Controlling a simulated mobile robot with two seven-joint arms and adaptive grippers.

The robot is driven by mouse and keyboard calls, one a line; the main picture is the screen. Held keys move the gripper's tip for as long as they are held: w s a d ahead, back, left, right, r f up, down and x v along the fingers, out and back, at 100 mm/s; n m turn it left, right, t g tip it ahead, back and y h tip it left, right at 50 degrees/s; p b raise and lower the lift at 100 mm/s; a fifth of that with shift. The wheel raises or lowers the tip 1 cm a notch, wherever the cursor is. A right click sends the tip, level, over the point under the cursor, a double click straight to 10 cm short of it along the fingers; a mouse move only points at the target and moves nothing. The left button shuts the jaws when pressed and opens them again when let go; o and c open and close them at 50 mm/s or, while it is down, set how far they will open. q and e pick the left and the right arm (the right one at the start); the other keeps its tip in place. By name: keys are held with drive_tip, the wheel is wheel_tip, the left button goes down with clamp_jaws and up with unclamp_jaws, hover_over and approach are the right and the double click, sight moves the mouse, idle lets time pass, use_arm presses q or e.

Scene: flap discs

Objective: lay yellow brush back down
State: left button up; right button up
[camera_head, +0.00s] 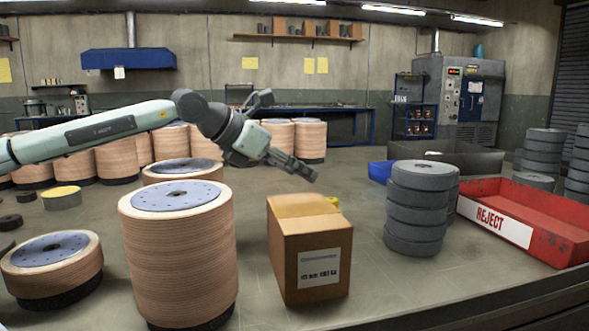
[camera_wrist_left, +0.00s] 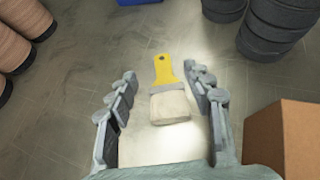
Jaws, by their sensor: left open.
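The yellow brush (camera_wrist_left: 166,88) has a yellow handle with a hole and pale bristles. In the left wrist view it lies on the table between the spread fingers, and no finger visibly touches it. In the head view only a bit of yellow (camera_head: 333,201) shows behind the cardboard box. My left gripper (camera_head: 312,176) hangs above and behind the box, and in the left wrist view its fingers (camera_wrist_left: 160,98) are open with the brush in the gap. My right gripper is in neither view.
The cardboard box (camera_head: 318,245) stands close to the brush. Stacks of grey discs (camera_head: 416,210) and a red REJECT tray (camera_head: 530,220) are to the right. Tall disc stacks (camera_head: 180,255) stand to the left. A blue bin (camera_head: 380,172) is behind. Bare table surrounds the brush.

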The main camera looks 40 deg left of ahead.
use_arm(q)
drive_tip(key=shift+r, duration=0.1)
wheel_tip(320, 180, up, 10)
idle(0.4)
idle(0.6)
